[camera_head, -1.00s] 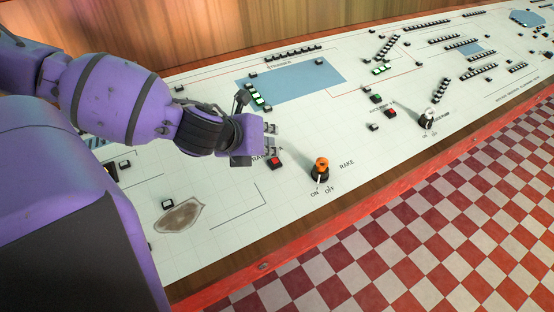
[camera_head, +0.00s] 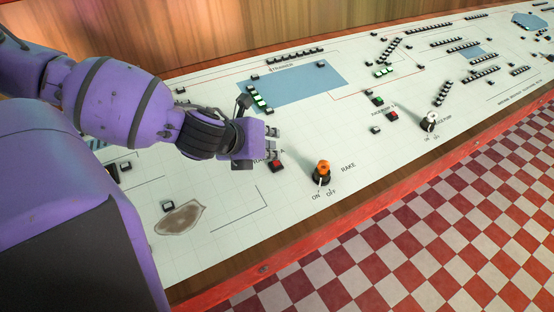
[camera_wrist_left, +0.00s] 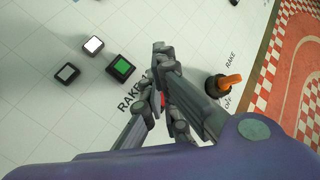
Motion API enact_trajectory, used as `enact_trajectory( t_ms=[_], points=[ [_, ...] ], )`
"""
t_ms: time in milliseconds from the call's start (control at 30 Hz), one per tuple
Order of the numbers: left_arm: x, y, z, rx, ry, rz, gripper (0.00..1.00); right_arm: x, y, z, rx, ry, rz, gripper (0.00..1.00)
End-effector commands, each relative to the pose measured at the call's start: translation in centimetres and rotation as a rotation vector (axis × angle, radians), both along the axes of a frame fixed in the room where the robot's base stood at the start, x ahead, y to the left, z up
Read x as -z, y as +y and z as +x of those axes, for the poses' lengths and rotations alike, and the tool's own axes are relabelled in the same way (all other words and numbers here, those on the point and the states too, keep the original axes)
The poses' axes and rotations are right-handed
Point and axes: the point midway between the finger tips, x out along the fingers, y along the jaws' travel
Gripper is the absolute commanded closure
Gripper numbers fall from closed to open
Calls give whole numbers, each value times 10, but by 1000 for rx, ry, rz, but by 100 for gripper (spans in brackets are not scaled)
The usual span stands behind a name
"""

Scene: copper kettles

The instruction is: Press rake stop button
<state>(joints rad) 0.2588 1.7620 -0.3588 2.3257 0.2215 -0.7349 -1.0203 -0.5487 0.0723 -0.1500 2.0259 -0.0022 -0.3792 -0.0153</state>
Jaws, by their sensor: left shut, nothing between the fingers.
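The red button (camera_head: 277,166) by the RAKE label sits on the white control panel (camera_head: 230,215), just below my left fingertips in the head view. My left gripper (camera_head: 273,143) is shut and empty, above the panel at the end of my purple arm. In the left wrist view the gripper (camera_wrist_left: 161,48) points at the panel, and its fingers hide most of the red button (camera_wrist_left: 163,101). I cannot tell whether the fingertips touch anything. My right gripper is out of view.
An orange-topped RAKE ON/OFF knob (camera_head: 322,172) stands right of the red button. A green button (camera_wrist_left: 120,67) and two other buttons lie left of the fingers in the wrist view. A white-topped knob (camera_head: 430,121) stands farther right. The panel's front edge borders a checkered floor.

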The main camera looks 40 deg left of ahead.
Motion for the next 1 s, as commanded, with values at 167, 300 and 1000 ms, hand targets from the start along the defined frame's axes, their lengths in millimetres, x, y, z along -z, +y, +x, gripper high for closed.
enact_trajectory(
  t_ms=[167,300,1000],
  points=[
    [0,0,0,0,0,0,100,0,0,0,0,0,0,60],
    [0,0,0,0,0,0,100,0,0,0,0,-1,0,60],
    [9,2,1,0,0,0,100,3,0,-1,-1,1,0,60]
  ],
)
